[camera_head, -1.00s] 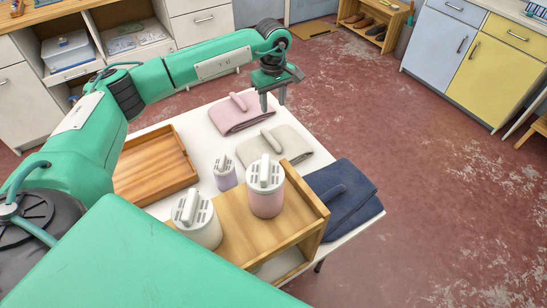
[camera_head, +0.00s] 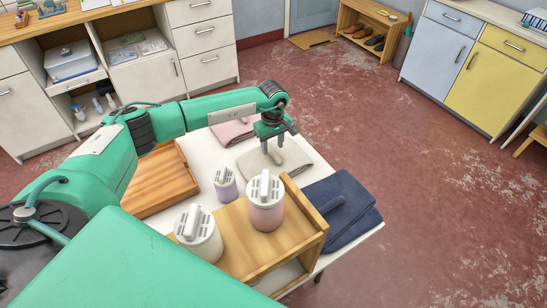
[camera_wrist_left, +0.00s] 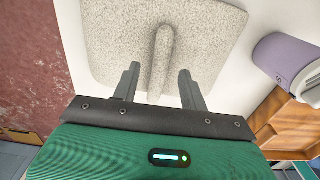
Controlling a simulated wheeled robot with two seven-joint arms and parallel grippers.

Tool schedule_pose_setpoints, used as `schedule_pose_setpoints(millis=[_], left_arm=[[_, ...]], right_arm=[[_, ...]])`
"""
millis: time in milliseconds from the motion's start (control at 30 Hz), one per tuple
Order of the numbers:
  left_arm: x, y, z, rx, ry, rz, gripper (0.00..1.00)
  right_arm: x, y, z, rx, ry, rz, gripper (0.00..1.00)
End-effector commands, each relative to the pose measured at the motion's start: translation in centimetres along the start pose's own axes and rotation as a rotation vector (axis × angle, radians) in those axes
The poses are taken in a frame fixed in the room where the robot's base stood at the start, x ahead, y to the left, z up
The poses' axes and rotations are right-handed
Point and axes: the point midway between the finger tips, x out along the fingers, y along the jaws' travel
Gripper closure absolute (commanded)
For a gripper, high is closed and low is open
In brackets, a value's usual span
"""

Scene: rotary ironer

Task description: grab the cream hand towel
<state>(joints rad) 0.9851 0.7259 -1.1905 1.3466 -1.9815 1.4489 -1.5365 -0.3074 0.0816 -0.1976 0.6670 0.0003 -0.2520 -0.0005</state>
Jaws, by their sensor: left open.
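The cream hand towel (camera_head: 292,160) lies folded on the white table, with a raised ridge along its middle. In the left wrist view the towel (camera_wrist_left: 110,40) fills the top of the picture, and its ridge (camera_wrist_left: 161,60) stands between my fingers. My left gripper (camera_head: 272,148) is open just above the towel. In the left wrist view its two fingertips (camera_wrist_left: 160,72) sit on either side of the ridge, with a gap on each side. My right gripper is not in view.
A pink towel (camera_head: 232,131) lies behind and a navy towel (camera_head: 345,205) lies to the right. A wooden stand (camera_head: 240,240) bears lidded canisters, including a pink one (camera_head: 265,210). A small lilac canister (camera_head: 225,188) stands close by. A wooden tray (camera_head: 160,185) lies left.

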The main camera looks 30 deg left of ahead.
Motion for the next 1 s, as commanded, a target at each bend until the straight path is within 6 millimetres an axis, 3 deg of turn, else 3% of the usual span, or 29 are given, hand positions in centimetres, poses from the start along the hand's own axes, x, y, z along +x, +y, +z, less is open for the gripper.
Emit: schedule_pose_setpoints(millis=[167, 400, 633, 1000], left_arm=[[1.8, 0.0, 0.0, 0.0, -0.001, 0.0, 0.56], [2.1, 0.0, 0.0, 0.0, 0.0, 0.001, 0.56], [2.1, 0.0, 0.0, -0.001, 0.0, 0.001, 1.0], [2.0, 0.0, -0.1, -0.001, 0.0, 0.002, 1.0]], right_arm=[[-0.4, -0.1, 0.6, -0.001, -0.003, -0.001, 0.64], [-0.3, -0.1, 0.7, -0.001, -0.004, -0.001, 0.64], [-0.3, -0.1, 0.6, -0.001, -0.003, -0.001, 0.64], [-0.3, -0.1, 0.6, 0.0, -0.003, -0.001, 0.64]])
